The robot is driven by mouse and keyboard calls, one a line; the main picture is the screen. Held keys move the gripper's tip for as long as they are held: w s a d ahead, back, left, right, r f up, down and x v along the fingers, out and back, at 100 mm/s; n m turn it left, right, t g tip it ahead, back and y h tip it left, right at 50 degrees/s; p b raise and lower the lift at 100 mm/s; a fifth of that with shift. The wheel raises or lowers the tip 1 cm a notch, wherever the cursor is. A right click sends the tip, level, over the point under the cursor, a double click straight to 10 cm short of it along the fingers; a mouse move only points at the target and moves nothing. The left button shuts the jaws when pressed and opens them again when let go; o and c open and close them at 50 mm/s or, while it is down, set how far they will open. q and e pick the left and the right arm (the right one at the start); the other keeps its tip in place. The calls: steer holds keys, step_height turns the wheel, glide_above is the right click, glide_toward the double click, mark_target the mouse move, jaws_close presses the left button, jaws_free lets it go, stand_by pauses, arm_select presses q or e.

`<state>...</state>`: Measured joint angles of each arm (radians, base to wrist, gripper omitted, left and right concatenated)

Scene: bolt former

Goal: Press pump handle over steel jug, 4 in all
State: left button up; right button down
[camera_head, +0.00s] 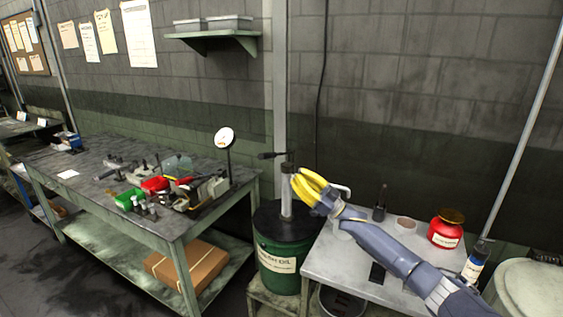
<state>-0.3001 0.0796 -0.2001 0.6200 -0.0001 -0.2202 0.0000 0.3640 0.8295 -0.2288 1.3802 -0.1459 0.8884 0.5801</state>
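A hand pump (287,195) stands upright on the black lid of a green oil drum (279,268). Its dark handle (269,155) sticks out to the left near the top of the pump. My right gripper (299,186), with yellow fingers, is just right of the pump column, below the handle's height. I cannot tell whether the fingers touch the pump or how far they are apart. A grey spout-like piece (342,190) shows behind the gripper. I cannot pick out the steel jug for certain; my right arm covers part of the table. My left gripper is out of view.
A small grey table (325,262) on the right holds a red container (446,230) and a dark bottle (380,205). A blue-labelled bottle (474,264) is at its right edge. The workbench (95,185) on the left carries tools, with a cardboard box (187,266) below.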

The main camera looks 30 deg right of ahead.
step_height(320, 180, up, 7)
steer(key=w+d+m+t+h, duration=0.1)
steer(key=m+t+h, duration=0.1)
steer(key=m+h, duration=0.3)
steer(key=shift+w+m+h, duration=0.3)
steer(key=shift+w+m, duration=0.05)
steer(key=shift+m, duration=1.55)
steer(key=shift+f, duration=0.1)
step_height(320, 180, up, 4)
glide_above(277, 154)
steer(key=s+a, duration=0.2)
steer(key=s, duration=0.1)
steer(key=shift+s+a+f, duration=0.1)
steer(key=shift+a+f, duration=0.2)
steer(key=shift+f, duration=0.45)
steer(key=shift+a+f, duration=0.3)
steer(key=shift+f, duration=0.4)
steer(key=shift+f, duration=0.1)
